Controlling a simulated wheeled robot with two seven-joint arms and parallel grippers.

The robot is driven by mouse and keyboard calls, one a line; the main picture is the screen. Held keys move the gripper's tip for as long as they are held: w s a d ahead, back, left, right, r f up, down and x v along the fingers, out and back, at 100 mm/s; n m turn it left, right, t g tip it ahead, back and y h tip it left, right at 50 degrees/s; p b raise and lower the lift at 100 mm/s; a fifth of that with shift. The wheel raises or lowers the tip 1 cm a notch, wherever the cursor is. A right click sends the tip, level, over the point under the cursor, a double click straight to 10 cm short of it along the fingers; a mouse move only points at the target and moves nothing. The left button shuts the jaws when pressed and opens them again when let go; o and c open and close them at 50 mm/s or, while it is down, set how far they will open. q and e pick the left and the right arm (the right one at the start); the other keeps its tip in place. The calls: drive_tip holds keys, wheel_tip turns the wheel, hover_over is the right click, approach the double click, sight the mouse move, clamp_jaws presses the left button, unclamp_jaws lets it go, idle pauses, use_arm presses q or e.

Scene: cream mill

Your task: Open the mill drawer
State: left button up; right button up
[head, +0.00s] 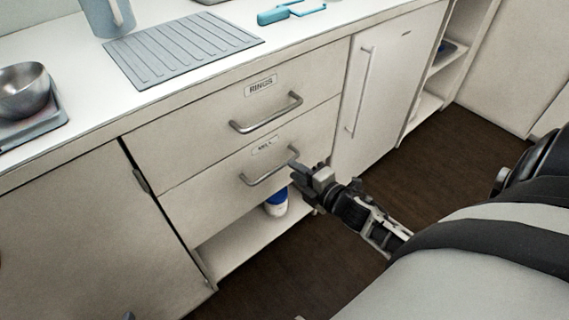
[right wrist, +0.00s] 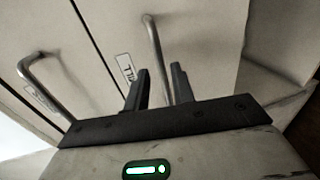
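The mill drawer (head: 215,188) is the lower of two cream drawers. It looks shut, and its small label (head: 265,147) is blurred in the head view. Its grey bar handle (head: 262,178) also shows in the right wrist view (right wrist: 155,50). My right gripper (head: 297,170) is at the right end of this handle. In the right wrist view its two dark fingers (right wrist: 158,85) stand apart, with the bar running between them and gaps beside it. I cannot tell whether either finger touches the bar. My left gripper cannot be made out.
The drawer labelled RINGS (head: 200,122), with its own handle (head: 266,113), is directly above. A blue and white container (head: 277,203) stands on the open shelf below. A white door (head: 385,85) with a vertical handle is to the right. Dark floor (head: 420,185) lies in front.

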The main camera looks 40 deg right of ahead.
sight(285, 163)
drive_tip(key=x, duration=0.5)
drive_tip(key=shift+w+b, duration=0.15)
drive_tip(key=shift+b, duration=0.15)
drive_tip(key=shift+w, duration=0.1)
clamp_jaws()
